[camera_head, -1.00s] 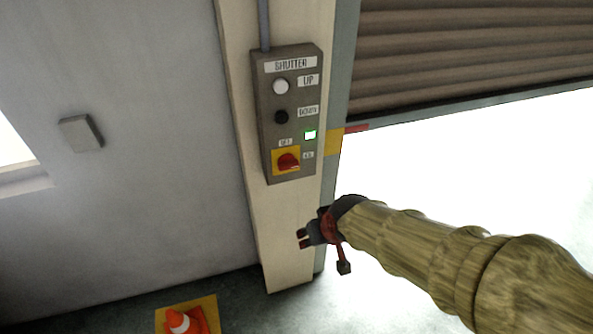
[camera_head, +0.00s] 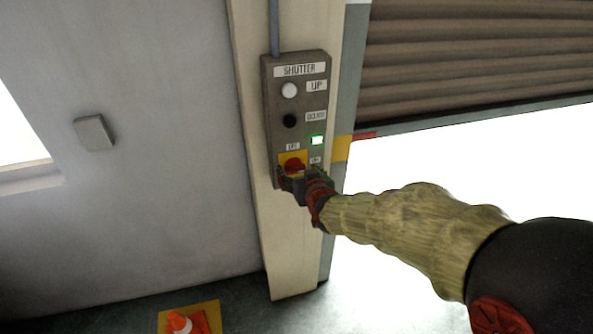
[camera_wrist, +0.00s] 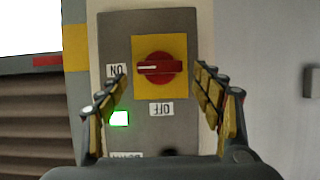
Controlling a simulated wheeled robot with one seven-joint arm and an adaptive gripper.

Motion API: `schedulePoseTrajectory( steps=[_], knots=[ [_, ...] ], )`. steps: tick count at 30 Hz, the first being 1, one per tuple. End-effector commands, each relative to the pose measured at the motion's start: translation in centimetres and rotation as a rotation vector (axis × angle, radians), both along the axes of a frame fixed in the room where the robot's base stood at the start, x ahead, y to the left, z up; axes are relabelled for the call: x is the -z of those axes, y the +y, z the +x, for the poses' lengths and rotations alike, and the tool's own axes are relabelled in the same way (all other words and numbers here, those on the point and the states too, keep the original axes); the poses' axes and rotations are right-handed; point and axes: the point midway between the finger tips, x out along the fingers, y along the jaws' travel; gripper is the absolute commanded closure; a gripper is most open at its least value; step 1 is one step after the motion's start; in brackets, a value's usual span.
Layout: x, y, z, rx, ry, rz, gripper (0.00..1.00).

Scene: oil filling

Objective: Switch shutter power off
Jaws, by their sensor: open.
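The shutter control box (camera_head: 297,110) is mounted on the pale pillar, with a white UP button (camera_head: 289,90), a black DOWN button (camera_head: 290,121) and a lit green lamp (camera_head: 317,140). The red rotary switch (camera_head: 294,165) sits on a yellow plate at its bottom. In the wrist view the red switch (camera_wrist: 159,68) has its pale mark towards the ON label (camera_wrist: 116,71); the OFF label (camera_wrist: 161,109) is beside the plate. My gripper (camera_head: 297,177) is open in front of the switch. Its fingers (camera_wrist: 165,80) stand either side of the knob, apart from it in the picture.
The brown slatted shutter (camera_head: 470,50) is partly raised over a bright opening at right. A small grey box (camera_head: 94,133) is on the left wall. An orange cone (camera_head: 182,323) stands on the floor below. A conduit (camera_head: 274,28) runs up from the control box.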

Motion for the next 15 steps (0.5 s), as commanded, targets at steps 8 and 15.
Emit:
schedulePoseTrajectory(
  steps=[8,15],
  knots=[
    [1.0,0.6,2.3,0.0,0.0,0.0,0.33],
    [1.1,0.7,2.5,0.0,0.001,0.0,0.33]
  ],
)
